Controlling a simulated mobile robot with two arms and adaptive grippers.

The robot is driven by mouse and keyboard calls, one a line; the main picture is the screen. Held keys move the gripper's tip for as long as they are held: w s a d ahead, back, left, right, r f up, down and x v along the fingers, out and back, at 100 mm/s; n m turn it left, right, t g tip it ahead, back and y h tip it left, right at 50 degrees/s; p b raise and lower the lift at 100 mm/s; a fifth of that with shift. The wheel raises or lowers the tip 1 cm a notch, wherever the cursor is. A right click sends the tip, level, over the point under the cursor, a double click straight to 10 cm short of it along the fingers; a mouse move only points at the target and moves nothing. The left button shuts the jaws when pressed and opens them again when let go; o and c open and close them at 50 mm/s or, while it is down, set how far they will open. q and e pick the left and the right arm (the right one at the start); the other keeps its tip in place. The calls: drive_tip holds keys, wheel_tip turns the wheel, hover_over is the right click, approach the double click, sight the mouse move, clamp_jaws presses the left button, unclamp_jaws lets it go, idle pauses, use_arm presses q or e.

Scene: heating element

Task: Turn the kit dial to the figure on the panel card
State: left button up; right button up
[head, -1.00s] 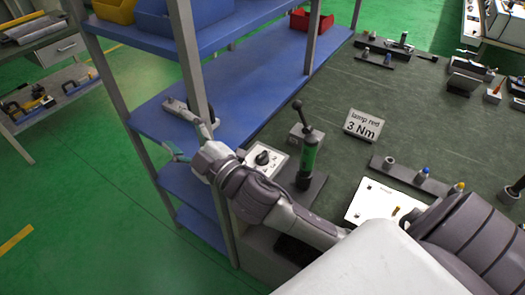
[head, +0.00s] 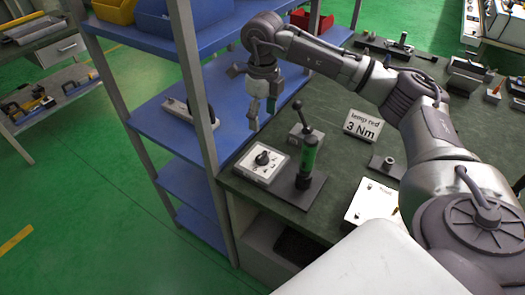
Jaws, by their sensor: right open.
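The kit dial is a black knob (head: 262,158) on a small white box (head: 250,172) at the bench's left corner. Marks around the knob are too small to read. The panel card (head: 363,126) stands on the bench and reads "lamp red 3 Nm". My right gripper (head: 262,113) is open and empty, pointing down, above and behind the dial in the picture, apart from it. My left gripper is not in view.
A green cylinder press with a black lever (head: 309,153) stands just right of the dial. A grey shelf post (head: 197,85) and blue shelves (head: 160,120) are left of it. A white panel (head: 372,203) lies nearer on the bench.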

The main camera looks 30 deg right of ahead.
sight(262, 155)
wheel_tip(262, 155, down, 13)
drive_tip(key=shift+a+f+p, duration=0.1)
drive_tip(key=shift+f+p, duration=0.1)
drive_tip(key=shift+p, duration=1)
drive_tip(key=c, duration=1.1)
drive_tip(key=shift+c, duration=0.2)
